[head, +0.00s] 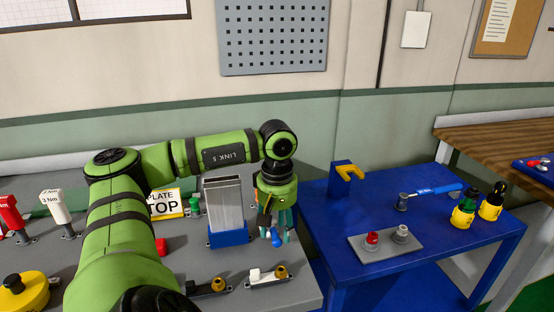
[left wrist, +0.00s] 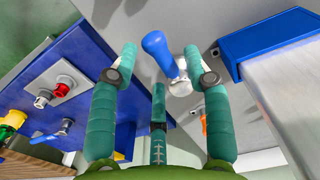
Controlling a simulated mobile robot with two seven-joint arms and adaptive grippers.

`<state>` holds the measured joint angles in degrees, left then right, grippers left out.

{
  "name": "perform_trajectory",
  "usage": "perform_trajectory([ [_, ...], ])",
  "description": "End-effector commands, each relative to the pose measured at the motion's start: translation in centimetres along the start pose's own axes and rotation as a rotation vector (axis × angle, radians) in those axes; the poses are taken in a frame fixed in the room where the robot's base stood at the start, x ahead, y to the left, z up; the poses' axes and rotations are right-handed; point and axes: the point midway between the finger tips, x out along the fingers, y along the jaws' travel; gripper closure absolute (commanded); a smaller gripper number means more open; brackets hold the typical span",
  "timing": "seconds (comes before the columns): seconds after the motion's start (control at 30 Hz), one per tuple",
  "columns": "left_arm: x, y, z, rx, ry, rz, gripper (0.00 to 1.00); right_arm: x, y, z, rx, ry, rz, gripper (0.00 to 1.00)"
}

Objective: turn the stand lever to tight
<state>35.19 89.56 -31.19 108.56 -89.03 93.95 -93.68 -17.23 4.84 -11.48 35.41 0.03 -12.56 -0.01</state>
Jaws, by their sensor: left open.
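The stand lever has a blue handle (left wrist: 158,50) on a silver pivot (left wrist: 180,88) in the left wrist view. In the head view the blue handle (head: 276,241) shows just under my fingers, mostly hidden. My left gripper (head: 275,230) points down beside the profile stand with its teal fingers open. In the left wrist view the handle lies between the spread fingertips of my left gripper (left wrist: 160,65); whether they touch it I cannot tell. The stand has a blue base (head: 228,238) holding an upright grey metal profile (head: 223,205). My right gripper is not in view.
A sign reading "PLATE STOP" (head: 165,204) stands left of the profile. Two small clamps with yellow-brown knobs, one white (head: 262,276), lie at the grey bench's front. A blue table (head: 440,235) with a grey plate (head: 385,244) and tools stands to the right, across a gap.

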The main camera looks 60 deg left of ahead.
Motion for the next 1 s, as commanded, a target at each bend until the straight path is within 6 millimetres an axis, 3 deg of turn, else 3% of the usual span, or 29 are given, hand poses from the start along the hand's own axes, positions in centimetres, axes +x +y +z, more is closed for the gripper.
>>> perform_trajectory([
  [0.2,-3.8,0.1,0.0,0.001,0.002,0.007,0.51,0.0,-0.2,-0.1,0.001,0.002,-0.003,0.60],
  [0.4,-6.1,0.1,0.0,0.001,0.000,0.005,0.51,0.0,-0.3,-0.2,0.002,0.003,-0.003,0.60],
  [1.0,-6.5,-0.1,0.0,0.001,0.001,0.001,0.51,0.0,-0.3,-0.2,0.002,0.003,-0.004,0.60],
])
